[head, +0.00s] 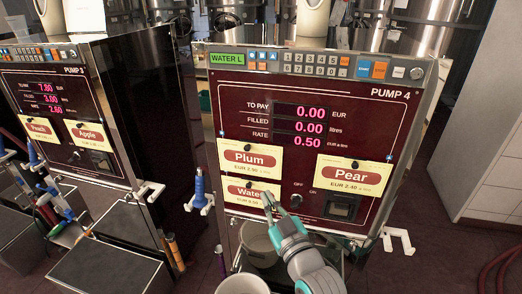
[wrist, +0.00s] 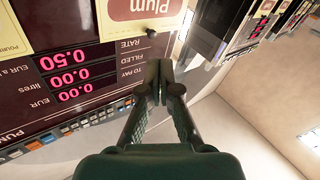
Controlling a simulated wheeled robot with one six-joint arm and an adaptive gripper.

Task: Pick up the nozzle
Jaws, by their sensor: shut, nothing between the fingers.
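A blue nozzle (head: 199,188) hangs upright in a white holder (head: 199,206) on the left side of Pump 4 (head: 310,95). My gripper (head: 267,200) is in front of the lower part of Pump 4's panel, over the right edge of the Water card (head: 243,192) and to the right of the blue nozzle. In the wrist view my gripper (wrist: 160,75) is shut and empty, close to the panel below the Plum card (wrist: 140,12). The blue nozzle is not clearly seen in the wrist view.
Pump 3 (head: 70,110) stands on the left, with several coloured nozzles (head: 50,212) at its left side. A white holder (head: 398,240) on Pump 4's right side is empty. A pale bucket (head: 245,284) stands low beside my arm. A white cabinet (head: 490,130) is at the right.

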